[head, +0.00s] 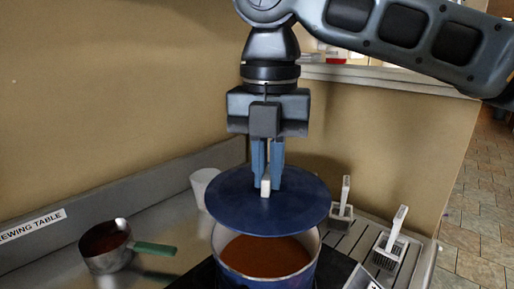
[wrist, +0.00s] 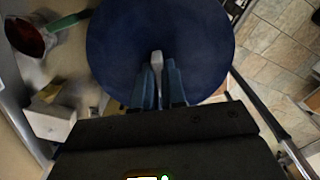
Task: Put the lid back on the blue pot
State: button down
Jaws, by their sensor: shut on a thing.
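The lid (head: 240,212) is a round dark blue disc with a pale upright knob. It also shows in the wrist view (wrist: 160,28), filling the top middle. My gripper (head: 268,186) is shut on the lid's knob and holds the lid roughly level. The blue pot (head: 266,275) stands below, open, with orange-brown liquid inside. The lid appears above the pot and hides its back rim. The pot's near rim and the liquid stay visible, so the lid is apart from the rim there. In the wrist view the lid hides the pot.
A saucepan with a green handle (head: 152,249) stands at the left on the metal table (head: 62,272). A white cup (head: 200,184) stands behind the lid. Two white-handled items (head: 342,208) (head: 392,243) stand on the slatted surface at right. A wall rises behind.

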aim_at(266, 195)
jog(key=shift+w+a+f, duration=0.1)
jog(key=shift+a+f, duration=0.1)
jog(key=shift+f, duration=0.05)
notch_tip(266, 195, down, 4)
jog(key=b, duration=0.5)
jog(key=shift+d, duration=0.1)
jog(key=shift+f, duration=1)
jog(key=shift+w+p, duration=0.1)
jog(key=shift+p, duration=0.7)
dwell(0.3)
jog(key=shift+f+p, duration=0.15)
jog(key=shift+p, duration=0.7)
dwell(1.4)
jog(key=c, duration=1.1)
grip_release()
jog(key=shift+o, duration=0.4)
